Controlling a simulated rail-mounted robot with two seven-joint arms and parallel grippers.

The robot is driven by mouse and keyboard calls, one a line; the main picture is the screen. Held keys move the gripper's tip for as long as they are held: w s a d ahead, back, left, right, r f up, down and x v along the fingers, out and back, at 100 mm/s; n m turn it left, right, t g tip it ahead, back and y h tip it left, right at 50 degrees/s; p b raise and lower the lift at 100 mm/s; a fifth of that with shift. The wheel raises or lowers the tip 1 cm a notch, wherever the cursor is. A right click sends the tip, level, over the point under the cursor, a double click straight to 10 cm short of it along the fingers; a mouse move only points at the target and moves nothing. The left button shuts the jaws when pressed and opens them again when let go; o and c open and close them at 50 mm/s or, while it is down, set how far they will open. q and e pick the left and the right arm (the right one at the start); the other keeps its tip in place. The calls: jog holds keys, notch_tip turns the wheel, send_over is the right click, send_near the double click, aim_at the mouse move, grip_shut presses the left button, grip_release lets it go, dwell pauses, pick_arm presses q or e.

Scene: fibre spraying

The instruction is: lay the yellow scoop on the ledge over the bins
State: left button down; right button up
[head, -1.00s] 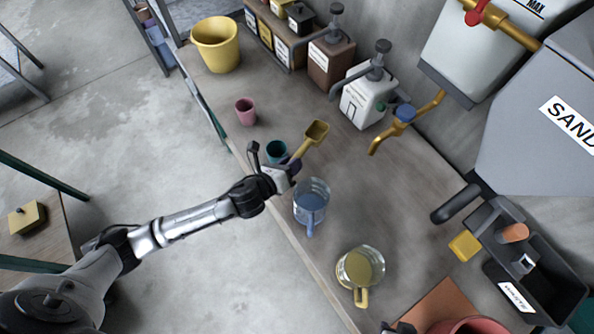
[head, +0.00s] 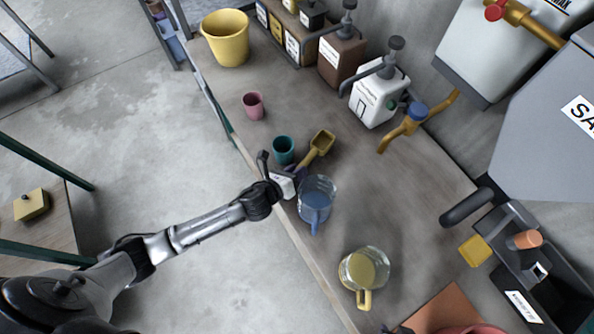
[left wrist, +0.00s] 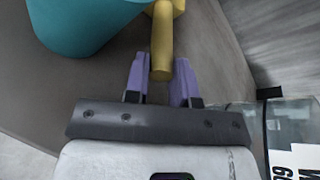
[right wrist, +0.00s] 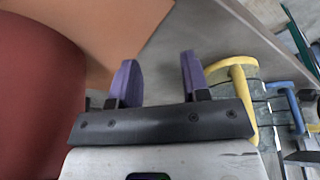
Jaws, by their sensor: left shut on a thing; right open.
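The yellow scoop (head: 321,143) is over the near part of the workbench, between the teal cup (head: 284,150) and the blue pitcher (head: 316,200). My left gripper (head: 295,174) is shut on its handle. In the left wrist view the handle (left wrist: 162,50) stands between the purple fingers (left wrist: 158,82). I cannot tell whether the scoop touches the bench. Dark bins (head: 545,285) with a label stand at the lower right. I cannot make out the ledge for certain. My right gripper is open and empty in the right wrist view (right wrist: 158,80), near a brown board (right wrist: 110,25).
A pitcher with a yellow handle (head: 363,270) stands near the bench's front edge. A pink cup (head: 253,106), a yellow bucket (head: 226,38) and a white pump canister (head: 377,98) stand farther off. A brass tap (head: 403,130) juts over the bench. The bench's middle is clear.

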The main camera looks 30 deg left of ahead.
pick_arm(q)
jog(key=shift+f, duration=0.1)
jog(key=c, duration=1.2)
grip_release()
jog(key=shift+c, duration=0.2)
jog(key=shift+s, duration=0.15)
jog(key=v, duration=1.1)
jog(key=shift+s+r, duration=0.25)
jog(key=shift+s, duration=0.1)
